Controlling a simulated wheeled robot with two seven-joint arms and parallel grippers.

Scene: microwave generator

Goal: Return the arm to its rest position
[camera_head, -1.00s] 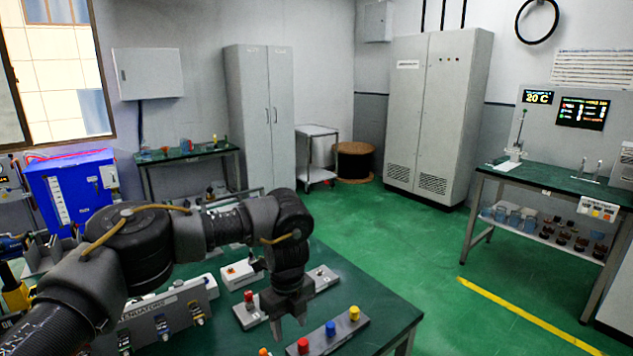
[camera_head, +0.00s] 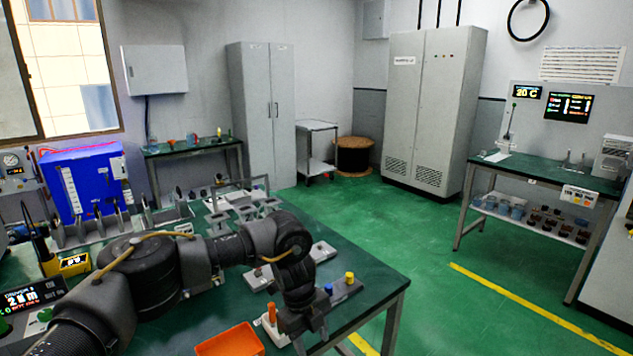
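My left arm comes in from the left, bent over the green bench (camera_head: 375,275). My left gripper (camera_head: 311,338) points down over the bench's near right part, its two fingers apart with nothing seen between them. A grey strip with blue and yellow knobs (camera_head: 346,287) lies just behind and right of the gripper, which hides part of it. A small white piece with an orange-red top (camera_head: 272,313) stands just left of the gripper. My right gripper is not in view.
An orange tray (camera_head: 230,342) lies at the bench's near edge. Grey fixtures (camera_head: 240,205) and a blue box (camera_head: 90,180) stand farther back. A yellow-fronted device (camera_head: 73,265) is at left. The green floor (camera_head: 420,255) right of the bench is clear.

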